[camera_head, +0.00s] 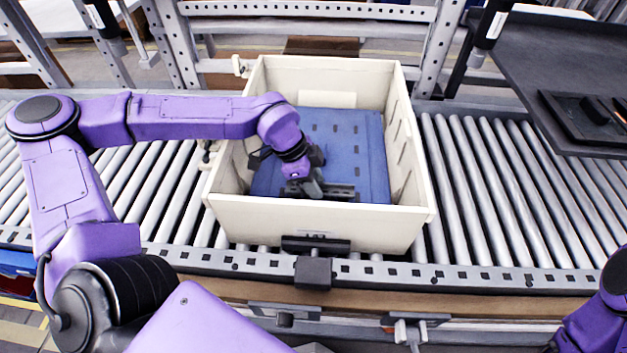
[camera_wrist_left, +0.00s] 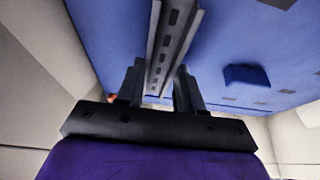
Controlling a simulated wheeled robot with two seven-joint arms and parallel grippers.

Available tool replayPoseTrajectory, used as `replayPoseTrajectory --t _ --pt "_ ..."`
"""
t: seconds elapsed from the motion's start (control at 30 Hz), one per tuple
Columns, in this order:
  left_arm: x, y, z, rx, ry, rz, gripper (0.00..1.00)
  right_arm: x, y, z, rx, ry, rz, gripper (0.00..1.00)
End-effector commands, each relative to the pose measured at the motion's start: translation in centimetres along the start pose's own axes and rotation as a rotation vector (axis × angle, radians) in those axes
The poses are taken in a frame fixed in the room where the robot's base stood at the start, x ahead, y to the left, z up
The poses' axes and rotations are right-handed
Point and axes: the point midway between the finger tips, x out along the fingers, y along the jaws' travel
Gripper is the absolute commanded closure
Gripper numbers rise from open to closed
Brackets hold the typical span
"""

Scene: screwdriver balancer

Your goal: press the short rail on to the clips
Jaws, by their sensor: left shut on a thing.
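My left gripper (camera_head: 314,188) reaches down inside the cream crate, near its front wall. In the left wrist view its two fingers (camera_wrist_left: 158,88) are shut on a grey slotted rail, the short rail (camera_wrist_left: 174,30), one finger on each side of it. In the head view the short rail (camera_head: 340,192) is a dark strip lying left to right, low over the front part of the blue panel (camera_head: 345,140). Whether it touches the panel I cannot tell. The clips cannot be made out. My right gripper is out of view.
The cream crate (camera_head: 232,212) stands on a roller conveyor (camera_head: 490,190), its walls close around my left gripper. A raised blue block (camera_wrist_left: 246,76) sits on the panel beside the rail. A dark shelf (camera_head: 560,60) is at the right. The rollers right of the crate are clear.

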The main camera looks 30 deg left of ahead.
Motion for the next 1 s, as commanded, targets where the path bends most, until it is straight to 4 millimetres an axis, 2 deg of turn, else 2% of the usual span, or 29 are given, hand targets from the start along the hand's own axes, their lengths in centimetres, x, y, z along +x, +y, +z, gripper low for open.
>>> replayPoseTrajectory --t 1.0 --pt "0.49 -0.01 0.19 0.0 -0.001 0.001 1.0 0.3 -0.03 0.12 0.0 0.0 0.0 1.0"
